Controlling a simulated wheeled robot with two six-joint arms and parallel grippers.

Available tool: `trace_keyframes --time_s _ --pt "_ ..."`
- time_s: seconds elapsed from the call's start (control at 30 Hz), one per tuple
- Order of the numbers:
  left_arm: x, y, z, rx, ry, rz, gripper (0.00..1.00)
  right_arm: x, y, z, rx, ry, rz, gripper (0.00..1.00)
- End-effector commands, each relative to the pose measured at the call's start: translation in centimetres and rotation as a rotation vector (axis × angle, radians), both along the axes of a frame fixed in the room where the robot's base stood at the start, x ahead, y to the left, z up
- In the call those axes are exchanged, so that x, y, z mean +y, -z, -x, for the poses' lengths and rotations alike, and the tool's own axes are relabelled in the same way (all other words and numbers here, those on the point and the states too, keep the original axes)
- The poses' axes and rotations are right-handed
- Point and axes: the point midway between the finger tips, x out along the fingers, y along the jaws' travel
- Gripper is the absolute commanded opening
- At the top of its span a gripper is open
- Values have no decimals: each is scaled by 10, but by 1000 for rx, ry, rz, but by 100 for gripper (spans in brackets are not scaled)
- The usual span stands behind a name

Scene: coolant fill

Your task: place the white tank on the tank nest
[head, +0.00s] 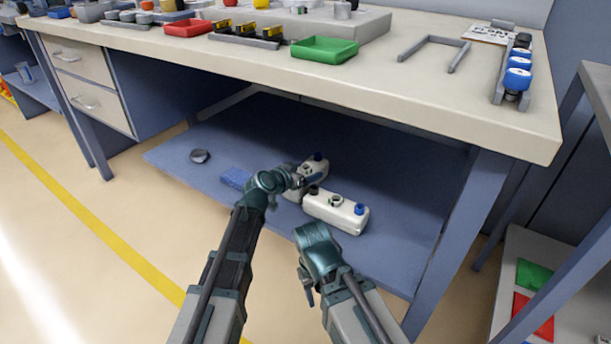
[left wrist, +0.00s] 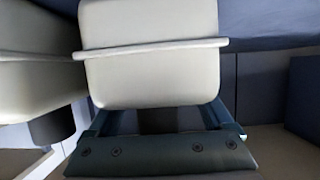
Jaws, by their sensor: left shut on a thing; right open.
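Two white tanks are at the lower shelf under the bench. The farther white tank (head: 317,165) has a dark blue cap, and my left gripper (head: 308,180) is shut on it. This tank fills the middle of the left wrist view (left wrist: 152,65), between the fingers. The nearer white tank (head: 335,211) lies just in front of it, with a blue cap and a dark cap; part of a white tank also shows at left in the left wrist view (left wrist: 40,70). My right gripper (head: 307,287) is open and empty, low in front of the shelf. A grey U-shaped frame (head: 436,41), perhaps the nest, lies on the benchtop.
The lower shelf (head: 400,240) also holds a blue block (head: 236,178) and a small grey round item (head: 200,156). The benchtop edge (head: 400,105) overhangs the tanks. A green tray (head: 324,50) and a rack of blue-capped bottles (head: 515,78) stand on top.

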Motion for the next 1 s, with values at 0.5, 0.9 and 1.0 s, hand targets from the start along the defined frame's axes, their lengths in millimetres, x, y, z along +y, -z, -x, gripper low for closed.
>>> trace_keyframes --time_s 0.5,0.9,1.0 --pt "0 2 0 0 0 0 100 0 2 0 0 0 0 50" --pt "30 -25 43 1 -3 1 100 0 -25 0 1 0 0 50" --pt "41 -33 58 0 -2 0 100 0 -33 0 2 0 1 50"
